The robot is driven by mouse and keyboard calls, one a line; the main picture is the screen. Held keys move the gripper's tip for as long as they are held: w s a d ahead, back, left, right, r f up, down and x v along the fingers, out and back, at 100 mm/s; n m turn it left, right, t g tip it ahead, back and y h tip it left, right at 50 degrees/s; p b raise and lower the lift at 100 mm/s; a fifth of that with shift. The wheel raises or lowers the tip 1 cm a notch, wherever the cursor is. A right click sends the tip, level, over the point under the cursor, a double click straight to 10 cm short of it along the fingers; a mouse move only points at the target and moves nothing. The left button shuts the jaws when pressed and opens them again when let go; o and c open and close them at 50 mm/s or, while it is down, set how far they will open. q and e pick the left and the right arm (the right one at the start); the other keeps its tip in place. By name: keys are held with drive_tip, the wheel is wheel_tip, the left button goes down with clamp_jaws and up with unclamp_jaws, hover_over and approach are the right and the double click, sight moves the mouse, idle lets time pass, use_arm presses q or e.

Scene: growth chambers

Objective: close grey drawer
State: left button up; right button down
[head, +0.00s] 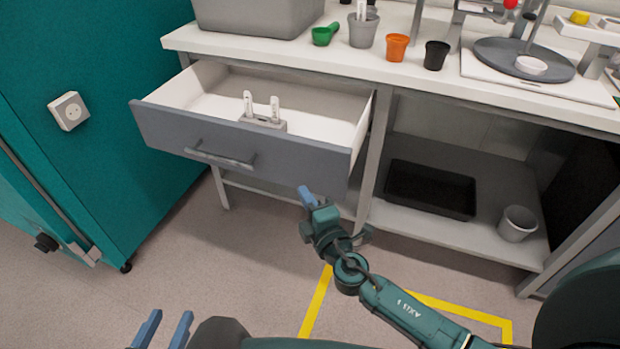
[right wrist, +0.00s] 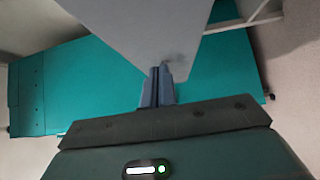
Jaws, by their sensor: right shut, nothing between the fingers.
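The grey drawer (head: 170,130) under the white bench top is pulled open, with its white inside showing. Its bar handle (head: 220,158) is on the grey front, and a small grey holder with two upright white pieces (head: 262,115) sits inside. My right gripper (head: 306,195) is shut and empty, just below the right part of the drawer front. In the right wrist view its fingertips (right wrist: 159,75) are close to a grey panel (right wrist: 165,35), probably the drawer; I cannot tell whether they touch. My left gripper (head: 165,328) is open and empty at the bottom left, away from the drawer.
The bench top (head: 300,52) holds a grey bin (head: 255,15), a green scoop (head: 325,34) and several cups. A black tray (head: 430,190) and a grey pot (head: 517,223) stand on the lower shelf. A teal cabinet (head: 100,60) is at left. The floor in front is clear.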

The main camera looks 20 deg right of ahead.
sight(303, 169)
drive_tip(key=w, duration=0.1)
drive_tip(key=w+d, duration=0.1)
drive_tip(key=w, duration=0.1)
drive_tip(key=w+d, duration=0.1)
drive_tip(key=w, duration=0.1)
drive_tip(key=shift+w+d, duration=0.1)
idle(0.3)
